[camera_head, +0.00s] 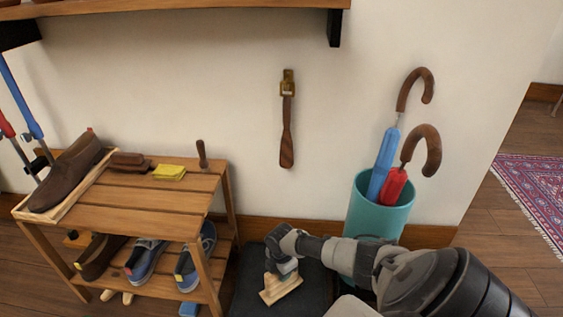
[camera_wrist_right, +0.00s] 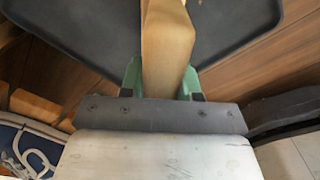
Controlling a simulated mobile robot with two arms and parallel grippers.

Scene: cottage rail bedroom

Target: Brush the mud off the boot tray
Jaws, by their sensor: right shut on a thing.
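The dark grey boot tray (camera_head: 246,293) lies on the floor between the shoe bench and the umbrella stand. It also shows in the wrist view (camera_wrist_right: 80,30). My right gripper (camera_head: 284,268) is shut on a pale wooden brush (camera_head: 281,289), low over the tray. In the wrist view the wooden body of the brush (camera_wrist_right: 166,40) sits between the green fingers of my right gripper (camera_wrist_right: 163,78). I cannot tell whether the brush touches the tray. My right arm hides part of the tray, and I cannot make out mud clearly. My left gripper is out of view.
A slatted wooden bench (camera_head: 150,208) with shoes, a dark brush (camera_head: 130,161) and a yellow cloth (camera_head: 169,172) stands left of the tray. A teal stand (camera_head: 375,218) with umbrellas is close on the right. A shoehorn (camera_head: 287,130) hangs on the wall.

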